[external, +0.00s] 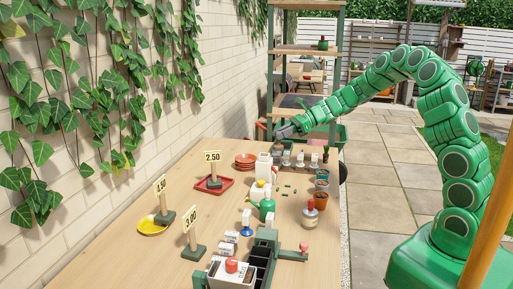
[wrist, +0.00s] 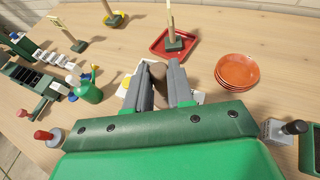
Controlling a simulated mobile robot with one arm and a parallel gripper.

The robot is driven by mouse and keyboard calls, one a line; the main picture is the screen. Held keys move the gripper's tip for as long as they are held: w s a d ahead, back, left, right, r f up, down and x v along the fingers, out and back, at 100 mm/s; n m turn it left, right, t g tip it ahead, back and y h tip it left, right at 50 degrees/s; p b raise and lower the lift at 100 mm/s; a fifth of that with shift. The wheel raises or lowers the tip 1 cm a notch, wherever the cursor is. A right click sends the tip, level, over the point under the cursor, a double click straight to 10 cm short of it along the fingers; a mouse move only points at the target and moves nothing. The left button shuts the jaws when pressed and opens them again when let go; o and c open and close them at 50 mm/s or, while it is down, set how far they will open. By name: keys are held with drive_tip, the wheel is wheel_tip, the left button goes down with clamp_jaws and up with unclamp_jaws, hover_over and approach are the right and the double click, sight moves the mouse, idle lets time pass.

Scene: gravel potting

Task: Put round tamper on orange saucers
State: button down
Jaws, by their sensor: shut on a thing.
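The orange saucers (external: 245,160) are stacked on the wooden table near its far end. In the wrist view the stack (wrist: 237,72) lies to the right of the fingers and ahead of them. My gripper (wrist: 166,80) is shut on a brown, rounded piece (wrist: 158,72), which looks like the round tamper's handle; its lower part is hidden. In the external view my gripper (external: 283,131) is above the table's far end, apart from the saucers.
A red tray (external: 214,184) with a 2.50 sign stands near the saucers. A yellow saucer (external: 152,225), a green bottle (external: 267,207), small pots and stamp-like tools stand around. A white container (wrist: 124,88) is partly under the fingers. Bare wood surrounds the saucers.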

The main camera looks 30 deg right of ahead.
drive_tip(key=w+a+r, duration=0.1)
drive_tip(key=w+r, duration=0.1)
drive_tip(key=w, duration=0.4)
hover_over(249, 158)
wheel_tip(249, 158, down, 9)
drive_tip(key=shift+m+t, duration=0.3)
idle(0.3)
drive_tip(key=shift+f, duration=0.15)
drive_tip(key=shift+w+f, duration=0.1)
drive_tip(key=shift+f, duration=1.55)
drive_tip(key=shift+f, duration=0.1)
drive_tip(key=c, duration=1)
unclamp_jaws()
